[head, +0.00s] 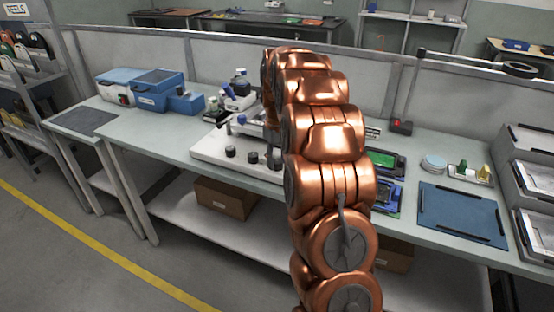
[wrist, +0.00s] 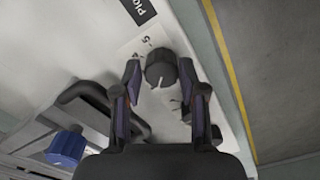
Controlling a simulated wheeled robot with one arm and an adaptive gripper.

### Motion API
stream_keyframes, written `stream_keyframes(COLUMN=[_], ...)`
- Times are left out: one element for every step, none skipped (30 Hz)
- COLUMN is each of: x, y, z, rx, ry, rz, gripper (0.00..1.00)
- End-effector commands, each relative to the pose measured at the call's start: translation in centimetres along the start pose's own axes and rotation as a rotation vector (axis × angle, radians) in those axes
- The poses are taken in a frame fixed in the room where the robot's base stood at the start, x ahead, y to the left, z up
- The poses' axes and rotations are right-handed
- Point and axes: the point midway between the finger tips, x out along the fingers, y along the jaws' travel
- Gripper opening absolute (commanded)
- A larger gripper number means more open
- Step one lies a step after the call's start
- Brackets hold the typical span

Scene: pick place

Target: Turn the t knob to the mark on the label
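The dark round knob (wrist: 161,68) sits on the white panel in the wrist view, with a light pointer line across it. A white label (wrist: 143,43) with printed marks lies beside it, partly hidden by the knob and a finger. My gripper (wrist: 160,72) is open, with one finger on each side of the knob. A gap shows at the left finger; whether the right finger touches the knob I cannot tell. In the head view, the white panel (head: 205,150) carries several dark knobs, and my copper arm hides the gripper.
A dark handle-like bar (wrist: 85,92) and a blue knob (wrist: 67,148) are left of the gripper in the wrist view.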

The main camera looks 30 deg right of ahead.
Motion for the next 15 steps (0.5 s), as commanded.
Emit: stream_keyframes(x=[0.02, 0.02, 0.03, 0.03, 0.03, 0.03, 0.03, 0.03, 0.04, 0.05, 0.04, 0.02, -0.03, -0.12, -0.32], y=[-0.02, -0.03, -0.04, -0.05, -0.05, -0.06, -0.07, -0.07, -0.07, -0.08, -0.08, -0.08, -0.09, -0.09, -0.09], z=[0.00, -0.01, -0.01, -0.01, -0.02, -0.02, -0.02, -0.02, -0.03, -0.03, -0.03, -0.03, -0.04, -0.05, -0.06], rx=[0.000, 0.000, 0.000, 0.000, 0.000, 0.000, 0.000, 0.000, 0.000, 0.000, 0.000, 0.000, 0.000, 0.000, 0.000], ry=[0.000, 0.000, 0.000, 0.000, 0.000, 0.000, 0.000, 0.000, 0.000, 0.000, 0.000, 0.000, 0.000, 0.000, 0.001], rz=[0.000, -0.001, -0.001, -0.001, -0.001, -0.001, -0.001, -0.001, -0.001, -0.001, -0.001, -0.001, -0.001, -0.001, -0.001], gripper=[0.50, 0.53, 0.57, 0.59, 0.59, 0.59, 0.59, 0.59, 0.59, 0.59, 0.59, 0.59, 0.59, 0.59, 0.59])
